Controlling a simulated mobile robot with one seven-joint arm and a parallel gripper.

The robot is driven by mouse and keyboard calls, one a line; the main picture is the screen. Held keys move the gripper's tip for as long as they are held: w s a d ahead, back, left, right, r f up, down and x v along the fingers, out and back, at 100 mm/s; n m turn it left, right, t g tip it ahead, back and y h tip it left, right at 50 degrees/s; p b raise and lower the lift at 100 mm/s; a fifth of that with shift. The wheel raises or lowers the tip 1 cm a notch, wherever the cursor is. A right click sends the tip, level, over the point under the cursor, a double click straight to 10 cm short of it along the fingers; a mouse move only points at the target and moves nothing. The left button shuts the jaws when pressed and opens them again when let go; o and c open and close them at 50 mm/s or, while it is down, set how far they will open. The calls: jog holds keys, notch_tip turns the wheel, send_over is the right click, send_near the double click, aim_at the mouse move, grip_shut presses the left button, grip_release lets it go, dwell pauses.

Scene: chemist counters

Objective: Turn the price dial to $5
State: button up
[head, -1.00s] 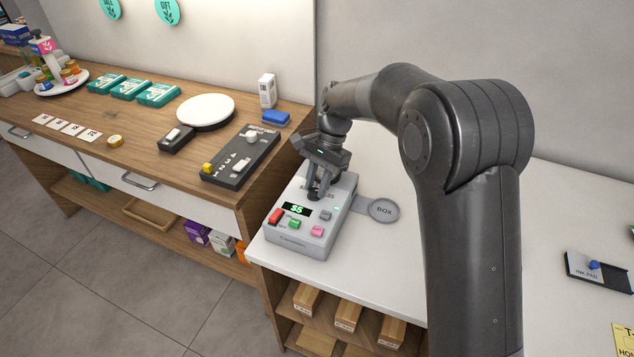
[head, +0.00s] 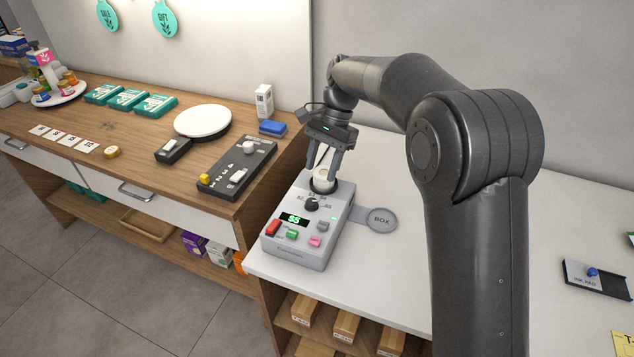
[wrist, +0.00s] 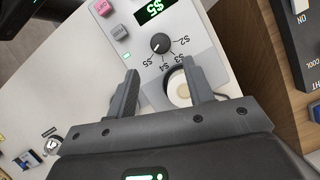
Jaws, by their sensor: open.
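The grey price machine (head: 325,228) stands on the white counter. Its green display (head: 293,219) reads $5, and the same display shows in the wrist view (wrist: 153,10). The black price dial (head: 312,204) sits behind the display. In the wrist view the dial (wrist: 160,43) has $2 to $5 marks around it, and its white pointer line points toward the $5 side. My gripper (head: 325,178) is open and empty, above the back of the machine. Its fingers (wrist: 160,82) are apart from the dial, beside a round cream-coloured part (wrist: 181,93) in a recess.
Red, green, pink and grey buttons line the machine's front. A round BOX plate (head: 382,218) sticks out to its right. A black slider panel (head: 238,167) lies on the wooden counter at left.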

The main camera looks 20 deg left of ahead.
aim_at(312, 200)
jog(key=v, duration=0.2)
jog(key=shift+w+r, duration=0.15)
jog(key=shift+r, duration=0.25)
jog(key=shift+d, duration=0.1)
jog(key=shift+m, duration=0.6)
jog(key=x, duration=1.1)
jog(key=shift+r, duration=0.1)
